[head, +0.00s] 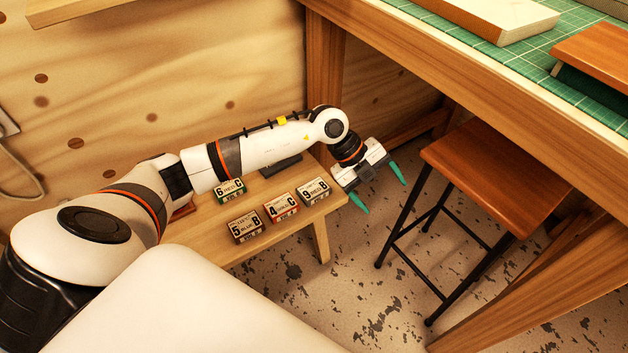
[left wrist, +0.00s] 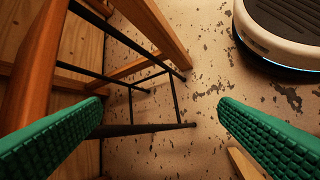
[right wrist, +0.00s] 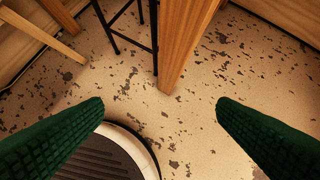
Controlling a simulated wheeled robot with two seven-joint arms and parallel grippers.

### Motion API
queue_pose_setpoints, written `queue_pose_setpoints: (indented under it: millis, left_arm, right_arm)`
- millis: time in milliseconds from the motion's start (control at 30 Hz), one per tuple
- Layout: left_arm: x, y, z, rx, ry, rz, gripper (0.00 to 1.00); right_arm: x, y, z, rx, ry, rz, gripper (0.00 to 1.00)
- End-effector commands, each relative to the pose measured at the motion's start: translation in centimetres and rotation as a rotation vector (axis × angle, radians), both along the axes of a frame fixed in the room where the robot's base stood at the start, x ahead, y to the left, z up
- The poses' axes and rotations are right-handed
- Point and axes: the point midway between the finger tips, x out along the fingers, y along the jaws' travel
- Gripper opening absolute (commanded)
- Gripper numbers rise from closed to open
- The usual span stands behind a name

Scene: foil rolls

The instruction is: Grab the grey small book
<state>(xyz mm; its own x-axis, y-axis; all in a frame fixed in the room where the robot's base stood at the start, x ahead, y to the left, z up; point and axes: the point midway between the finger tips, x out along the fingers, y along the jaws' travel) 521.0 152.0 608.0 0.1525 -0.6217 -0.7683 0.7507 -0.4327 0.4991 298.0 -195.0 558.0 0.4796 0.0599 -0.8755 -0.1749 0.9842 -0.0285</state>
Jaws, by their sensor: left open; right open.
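A small dark grey flat thing (head: 281,166) lies on the low wooden bench, partly hidden behind my left forearm in the head view; I cannot tell for sure that it is the grey book. A greyish edge (head: 612,6) also shows at the top right corner of the table, mostly cut off. My left gripper (head: 380,188) is open and empty over the floor, between the bench's right end and the stool. Its fingers also show apart in the left wrist view (left wrist: 160,108). My right gripper (right wrist: 160,108) is open and empty above the floor, outside the head view.
Several small numbered boxes (head: 281,207) stand on the low bench (head: 270,240). A brown-topped stool (head: 490,170) stands right of my left gripper. The table with a green mat (head: 500,75) holds a pale thick book (head: 490,18) and a brown-topped object (head: 598,50).

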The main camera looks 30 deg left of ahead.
Motion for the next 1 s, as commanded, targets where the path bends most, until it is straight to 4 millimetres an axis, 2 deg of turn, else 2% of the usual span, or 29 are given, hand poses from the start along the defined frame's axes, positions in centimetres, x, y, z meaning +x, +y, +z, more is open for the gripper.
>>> queue_pose_setpoints:
  millis: [33,100,200,300,433,733,1000]
  left_arm:
    - [0.8,4.0,-0.6,0.157,0.053,0.041,0.84]
    - [1.2,8.8,-1.0,0.338,0.129,0.111,0.84]
    - [1.2,14.0,-0.6,0.522,0.208,0.208,0.84]
    - [1.0,16.7,-0.2,0.620,0.252,0.269,0.84]
    - [0.9,17.6,-1.1,0.652,0.269,0.289,0.84]
    - [0.8,17.4,-5.7,0.647,0.268,0.285,0.84]
    - [0.9,17.4,-7.2,0.646,0.266,0.284,0.84]
  right_arm:
    - [0.2,0.1,0.1,0.002,-0.007,0.001,0.81]
    - [0.3,0.1,0.1,0.004,-0.017,0.001,0.81]
    - [0.5,0.2,0.2,0.006,-0.026,0.003,0.81]
    - [0.6,0.2,0.3,0.007,-0.033,0.003,0.81]
    - [1.6,0.5,0.5,0.019,-0.087,0.007,0.81]
    - [6.3,2.2,3.2,0.084,-0.387,0.030,0.81]
    - [7.8,2.9,4.8,0.113,-0.511,0.038,0.81]
